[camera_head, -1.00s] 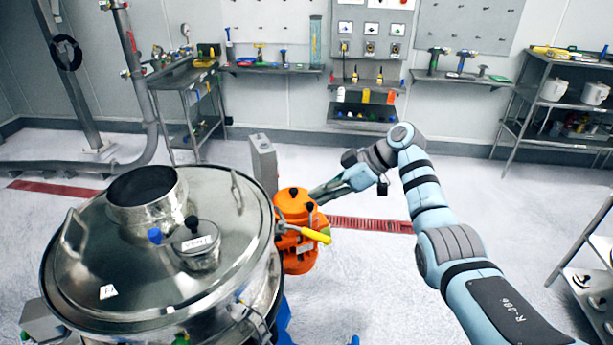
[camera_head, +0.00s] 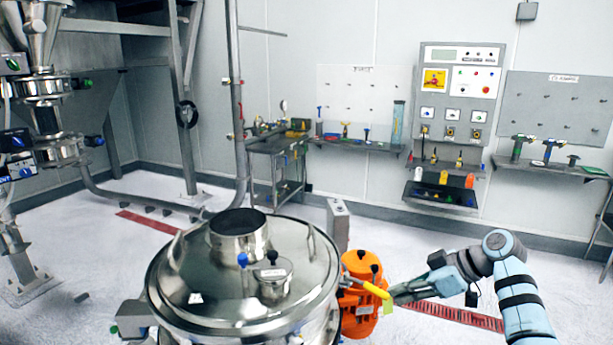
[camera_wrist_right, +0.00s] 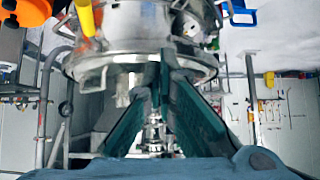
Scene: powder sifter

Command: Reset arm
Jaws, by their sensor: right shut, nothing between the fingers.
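My right arm comes in from the right in the head view, bent at the elbow. My right gripper (camera_head: 394,296) is shut and empty. Its tips appear just right of the orange motor (camera_head: 358,314) on the sifter's side; I cannot tell how far apart they are. In the wrist view the two dark green fingers of my right gripper (camera_wrist_right: 165,66) come together in front of the metal sifter body (camera_wrist_right: 130,52). The steel sifter (camera_head: 205,290) stands at the bottom centre with its round lid on. My left gripper is not in view.
A yellow handle (camera_head: 377,288) sticks out by the orange motor. A grey post (camera_head: 338,225) stands behind the sifter. Wall shelves with tools and a control panel (camera_head: 460,80) are at the back. A steel frame with a hopper stands left. Floor at the right is open.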

